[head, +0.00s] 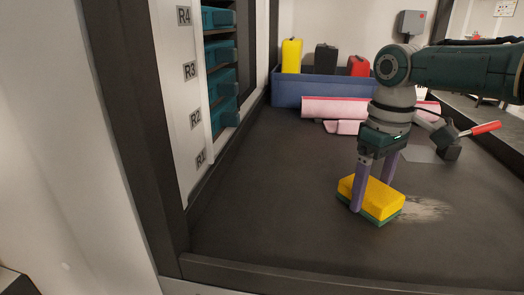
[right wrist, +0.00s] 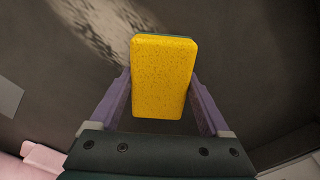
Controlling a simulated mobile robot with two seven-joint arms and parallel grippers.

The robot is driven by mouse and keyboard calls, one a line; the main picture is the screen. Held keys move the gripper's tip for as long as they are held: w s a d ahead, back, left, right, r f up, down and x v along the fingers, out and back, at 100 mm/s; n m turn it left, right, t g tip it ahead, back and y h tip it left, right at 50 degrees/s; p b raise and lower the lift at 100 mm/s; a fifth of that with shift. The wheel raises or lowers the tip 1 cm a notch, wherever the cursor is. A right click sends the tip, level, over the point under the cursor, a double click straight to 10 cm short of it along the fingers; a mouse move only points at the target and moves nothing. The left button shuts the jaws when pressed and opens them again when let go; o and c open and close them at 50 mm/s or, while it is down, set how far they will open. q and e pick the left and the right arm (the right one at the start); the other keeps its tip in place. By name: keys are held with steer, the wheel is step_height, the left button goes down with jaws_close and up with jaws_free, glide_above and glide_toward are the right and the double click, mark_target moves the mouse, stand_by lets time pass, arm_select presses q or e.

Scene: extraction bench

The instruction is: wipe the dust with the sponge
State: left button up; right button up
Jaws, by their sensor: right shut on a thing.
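A yellow sponge with a green underside (head: 377,195) is held between the purple fingers of my right gripper (head: 372,190). In the right wrist view the sponge (right wrist: 162,78) fills the space between the two fingers of my right gripper (right wrist: 160,105). The sponge is low over the dark bench top; I cannot tell whether it touches. A pale dust patch (head: 428,209) lies on the bench just right of the sponge. The dust (right wrist: 112,30) also shows in the right wrist view, at the upper left. My left gripper is not in view.
A blue bin (head: 300,90) with yellow, black and red containers stands at the back. A pink roll (head: 335,107) lies before it. Teal drawers (head: 220,85) line the left wall. The front left bench top is clear.

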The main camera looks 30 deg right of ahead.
mark_target(399, 193)
steer(key=shift+s+d+f+p, duration=0.15)
steer(key=shift+s+d+p, duration=0.2)
steer(key=shift+s+d, duration=0.5)
steer(key=shift+s+d+p, duration=0.65)
steer(key=shift+s+d, duration=0.1)
steer(key=shift+d, duration=0.2)
steer(key=shift+s+d+r+p, duration=0.2)
steer(key=shift+s+d+p, duration=0.4)
steer(key=shift+s+d, duration=0.85)
steer(key=shift+s+d+f, duration=0.1)
steer(key=shift+s+d, duration=0.5)
steer(key=shift+d, duration=0.3)
steer(key=shift+s+d+f, duration=0.1)
steer(key=shift+s+d, duration=0.5)
steer(key=shift+d, duration=0.25)
steer(key=shift+s+d, duration=1)
steer(key=shift+d, duration=0.15)
steer(key=shift+r, duration=0.1)
